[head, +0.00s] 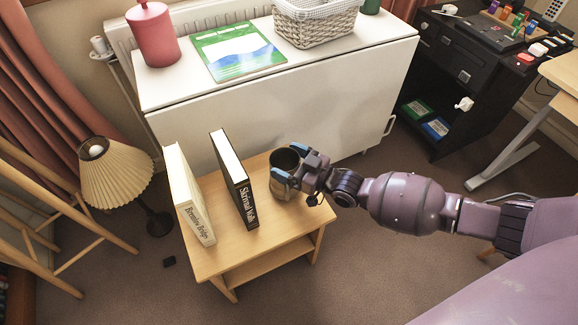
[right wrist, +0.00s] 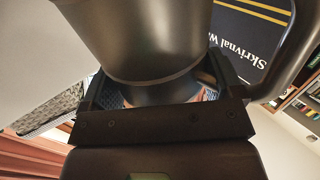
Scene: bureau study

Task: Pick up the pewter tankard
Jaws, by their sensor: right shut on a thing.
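The pewter tankard (head: 285,162) is a dark grey mug at the back right of the small wooden side table (head: 213,262). My right gripper (head: 290,178) reaches in from the right and is shut on the tankard. In the right wrist view the tankard (right wrist: 145,45) fills the top middle, between the fingers, with its handle (right wrist: 287,60) at the right. I cannot tell if its base touches the table, as the gripper hides part of it. My left gripper is not in view.
A black book (head: 234,180) stands upright just left of the tankard, and a cream book (head: 188,195) stands further left. A white cabinet (head: 290,110) is behind the table. A pleated lamp (head: 116,172) stands at the left. Carpet is free in front.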

